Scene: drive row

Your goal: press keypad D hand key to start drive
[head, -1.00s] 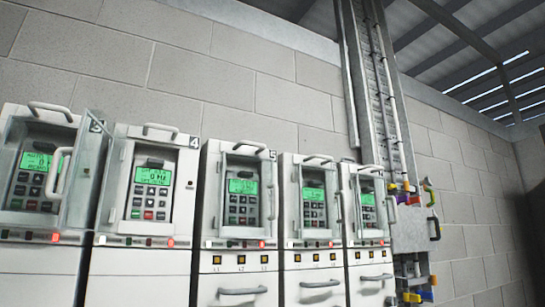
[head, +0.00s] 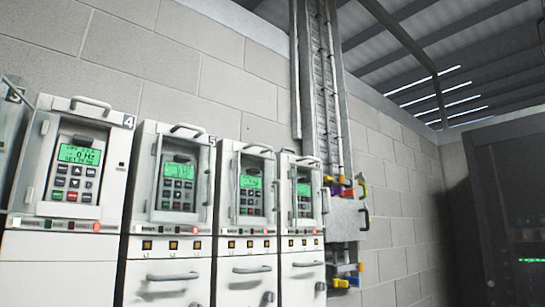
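Neither of my grippers is in view. A row of pale drive cabinets stands against the wall, each with a grey keypad and a lit green display. The cabinet marked 4 has its keypad (head: 74,174) at left, with dark keys and coloured keys in the bottom row. The cabinet marked 5 has its keypad (head: 177,187) to the right of it. Two further keypads follow, one (head: 250,195) and the rightmost one (head: 304,200). I cannot read a letter D on any of them. Red lamps (head: 97,227) glow below the keypads.
A grey box (head: 346,217) with coloured padlock-like items hangs right of the cabinets, below a vertical cable tray (head: 323,80). A dark rack (head: 505,200) with green lights stands at far right. Handles (head: 172,277) stick out from the lower cabinet fronts.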

